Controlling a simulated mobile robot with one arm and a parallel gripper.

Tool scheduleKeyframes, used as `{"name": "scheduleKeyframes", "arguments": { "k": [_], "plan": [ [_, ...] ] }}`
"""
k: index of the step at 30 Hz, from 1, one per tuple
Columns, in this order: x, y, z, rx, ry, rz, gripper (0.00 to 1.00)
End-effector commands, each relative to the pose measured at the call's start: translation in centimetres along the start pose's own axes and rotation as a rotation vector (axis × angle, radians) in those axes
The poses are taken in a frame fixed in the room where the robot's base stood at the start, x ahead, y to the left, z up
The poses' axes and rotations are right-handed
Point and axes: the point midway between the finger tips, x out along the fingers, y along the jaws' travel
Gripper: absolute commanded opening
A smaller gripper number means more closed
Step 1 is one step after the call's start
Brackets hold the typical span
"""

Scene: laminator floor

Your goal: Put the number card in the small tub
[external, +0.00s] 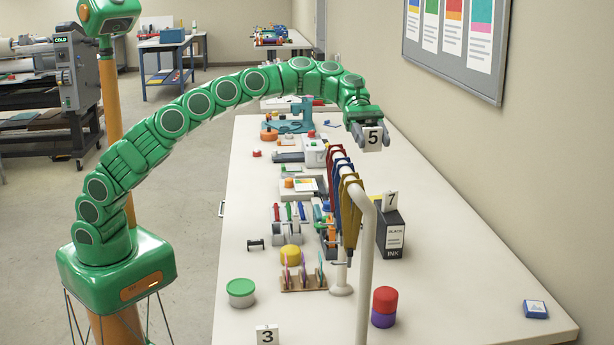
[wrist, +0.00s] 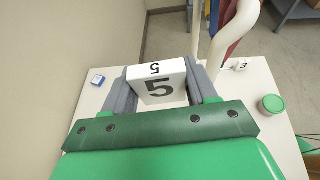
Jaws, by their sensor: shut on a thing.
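My gripper (external: 371,136) is shut on a white number card (external: 373,139) marked with a black 5. It holds the card in the air above the far right part of the long table. In the wrist view the card (wrist: 158,84) sits between the two grey fingers (wrist: 160,90). I cannot tell whether the green top is a lid.
A white pipe rack (external: 364,230) with hanging coloured tools rises mid-table. A black ink box (external: 391,238) with a 7 card, a red-and-purple pot (external: 384,307), a 3 card (external: 267,335) and a blue box (external: 535,309) stand nearby. The right side is mostly clear.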

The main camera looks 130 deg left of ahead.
Motion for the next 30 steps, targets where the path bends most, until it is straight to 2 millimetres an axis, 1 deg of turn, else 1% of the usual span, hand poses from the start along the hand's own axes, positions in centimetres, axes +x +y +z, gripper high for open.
{"name": "scheduleKeyframes", "arguments": {
  "k": [1,14,23,30],
  "plan": [
    [-0.3,0.0,0.7,0.003,0.001,0.001,0.27],
    [-1.4,0.0,3.4,0.003,0.0,0.001,0.27],
    [-1.4,-0.9,4.1,0.005,-0.001,-0.009,0.27],
    [-1.3,-2.2,5.1,0.011,0.0,-0.024,0.27]
  ]
}}
